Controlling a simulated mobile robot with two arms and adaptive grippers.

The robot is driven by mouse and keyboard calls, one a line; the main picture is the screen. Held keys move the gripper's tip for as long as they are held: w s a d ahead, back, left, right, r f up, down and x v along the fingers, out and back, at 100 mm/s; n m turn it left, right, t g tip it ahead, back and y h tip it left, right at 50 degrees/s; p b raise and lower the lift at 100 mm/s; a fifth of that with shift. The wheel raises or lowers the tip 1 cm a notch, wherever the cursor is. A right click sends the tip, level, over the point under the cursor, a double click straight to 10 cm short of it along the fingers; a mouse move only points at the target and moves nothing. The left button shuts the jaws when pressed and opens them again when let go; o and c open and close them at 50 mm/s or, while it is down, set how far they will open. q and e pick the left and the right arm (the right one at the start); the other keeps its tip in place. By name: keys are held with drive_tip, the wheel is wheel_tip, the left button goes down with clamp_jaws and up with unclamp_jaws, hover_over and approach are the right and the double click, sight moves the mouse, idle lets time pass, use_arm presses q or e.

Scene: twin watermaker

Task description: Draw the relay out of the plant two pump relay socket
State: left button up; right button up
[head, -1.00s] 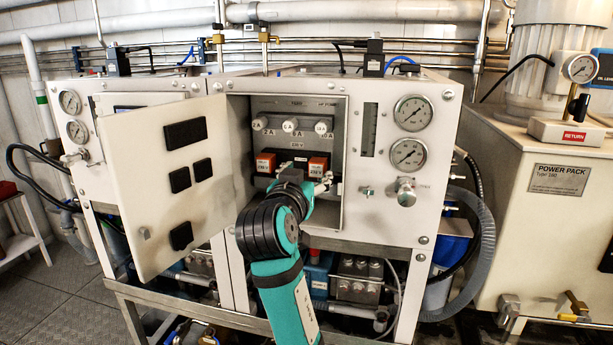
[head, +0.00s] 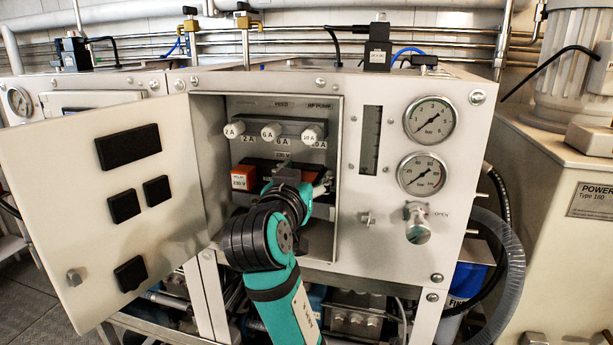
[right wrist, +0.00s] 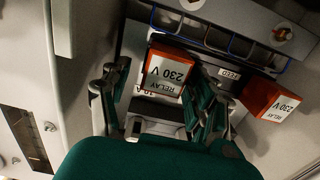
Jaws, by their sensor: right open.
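Inside the open cabinet of the white unit, the left orange relay (head: 243,178) shows in the head view. My right gripper (head: 312,184) is in front of the right part of the relay row and mostly hides the other relay there. In the right wrist view, an orange relay (right wrist: 168,74) labelled 230 V lies between the spread fingers of my right gripper (right wrist: 160,92), which is open. I cannot tell whether a finger touches it. The second relay also shows to the right (right wrist: 268,100), outside the fingers. My left gripper is not in view.
The cabinet door (head: 95,200) stands open to the left. Several fuse knobs (head: 270,131) sit above the relays. Gauges (head: 430,120) and a valve knob (head: 417,228) are on the panel to the right. The cabinet walls are close around my gripper.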

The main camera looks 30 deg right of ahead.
drive_tip(key=shift+s, duration=0.1)
clamp_jaws()
idle(0.6)
drive_tip(key=shift+a, duration=0.15)
drive_tip(key=v, duration=0.5)
drive_tip(key=shift+s+a, duration=0.2)
drive_tip(key=shift+s, duration=0.05)
idle(0.4)
idle(0.4)
